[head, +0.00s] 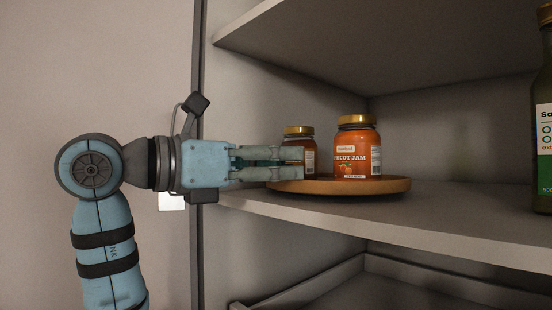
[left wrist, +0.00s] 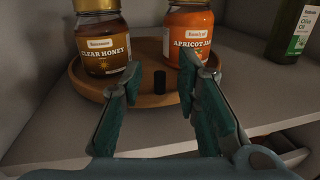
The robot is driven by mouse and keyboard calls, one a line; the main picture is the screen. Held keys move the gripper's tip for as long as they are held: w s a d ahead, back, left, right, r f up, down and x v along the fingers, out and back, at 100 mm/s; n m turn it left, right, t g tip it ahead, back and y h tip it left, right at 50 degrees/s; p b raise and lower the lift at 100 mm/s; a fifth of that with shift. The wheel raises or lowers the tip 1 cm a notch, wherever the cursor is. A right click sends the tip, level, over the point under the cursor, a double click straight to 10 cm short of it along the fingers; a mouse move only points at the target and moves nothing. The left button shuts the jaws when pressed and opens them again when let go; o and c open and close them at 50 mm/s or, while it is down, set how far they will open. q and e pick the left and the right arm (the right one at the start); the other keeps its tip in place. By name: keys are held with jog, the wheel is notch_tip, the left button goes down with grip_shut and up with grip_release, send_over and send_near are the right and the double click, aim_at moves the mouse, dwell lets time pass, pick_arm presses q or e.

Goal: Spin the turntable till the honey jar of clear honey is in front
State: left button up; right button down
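The wooden turntable (head: 392,186) sits on the cabinet shelf; its rim also shows in the left wrist view (left wrist: 150,101). The clear honey jar (left wrist: 103,47), gold-lidded, stands on its left part; in the head view the honey jar (head: 299,131) is partly hidden behind my fingers. The apricot jam jar (head: 357,150), orange, stands on the right part, also in the left wrist view (left wrist: 190,30). A short black peg (left wrist: 159,82) stands on the turntable between the jars. My left gripper (head: 303,163) is open at the turntable's left edge, its fingers either side of the peg in the wrist view, with gaps.
A green-labelled olive oil bottle (head: 543,120) stands on the shelf (head: 460,205) at the far right. An upper shelf (head: 400,45) hangs above the jars. The cabinet's side edge (head: 198,90) is close to my left wrist.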

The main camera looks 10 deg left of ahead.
pick_arm(q)
jog(key=shift+d, duration=0.15)
jog(key=shift+w+d, duration=0.15)
jog(key=shift+c, duration=0.8)
jog(key=shift+w+f, duration=0.1)
jog(key=shift+w, duration=0.05)
jog(key=c, duration=0.3)
grip_shut()
pick_arm(e)
jog(key=shift+s, duration=0.35)
pick_arm(q)
jog(key=shift+s+d, duration=0.15)
jog(key=shift+s, duration=0.05)
pick_arm(e)
jog(key=shift+w, duration=0.25)
